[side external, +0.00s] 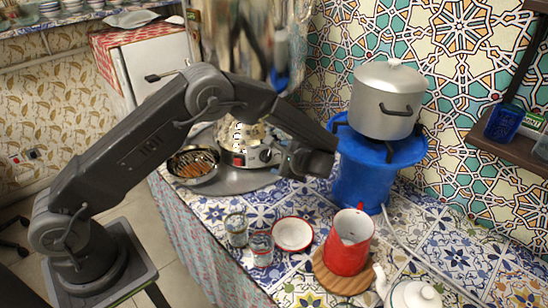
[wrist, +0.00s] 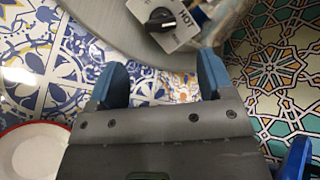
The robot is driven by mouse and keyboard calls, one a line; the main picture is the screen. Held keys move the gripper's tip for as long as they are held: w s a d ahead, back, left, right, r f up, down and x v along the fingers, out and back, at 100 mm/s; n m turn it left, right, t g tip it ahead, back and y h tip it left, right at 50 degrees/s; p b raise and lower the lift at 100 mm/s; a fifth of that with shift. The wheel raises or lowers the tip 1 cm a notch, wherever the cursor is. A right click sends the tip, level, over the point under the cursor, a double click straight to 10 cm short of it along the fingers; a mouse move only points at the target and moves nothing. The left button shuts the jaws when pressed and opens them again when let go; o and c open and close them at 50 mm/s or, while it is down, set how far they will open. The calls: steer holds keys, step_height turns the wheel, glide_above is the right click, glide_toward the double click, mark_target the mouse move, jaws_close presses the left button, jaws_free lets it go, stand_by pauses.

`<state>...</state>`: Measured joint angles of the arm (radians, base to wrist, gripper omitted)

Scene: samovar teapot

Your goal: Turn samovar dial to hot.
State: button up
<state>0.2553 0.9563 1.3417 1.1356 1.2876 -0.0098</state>
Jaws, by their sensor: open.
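The samovar (side external: 245,132) stands on the counter behind my forearm in the side view, partly hidden. A pale control plate (wrist: 183,30) with the word HOT sits on its grey rounded base, at the top of the wrist view. The black dial (wrist: 160,19) is on this plate, left of the HOT lettering; its bar lies roughly crosswise, and I cannot tell which end is the pointer. My gripper (wrist: 160,66) is open and empty. Its two blue fingers are spread below the dial in the picture, apart from it. In the side view my gripper (side external: 295,160) is just right of the samovar.
A blue stove (side external: 362,180) with a steel pot (side external: 388,100) stands close to my gripper's right. A pan (side external: 193,165) is left of the samovar.

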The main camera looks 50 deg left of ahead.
steer(key=shift+v, duration=1.45)
steer(key=s+a+r+n+h, duration=0.1)
steer(key=s+r+n+h, duration=0.45)
steer(key=s+r, duration=0.9)
steer(key=s+d+r+n+t+h, duration=0.1)
steer(key=s+r+n+h, duration=0.1)
steer(key=s, duration=0.6)
steer(key=s+d+r+n+t+h, duration=0.2)
steer(key=s+r+h, duration=0.2)
steer(key=s, duration=0.4)
steer(key=shift+d, duration=0.2)
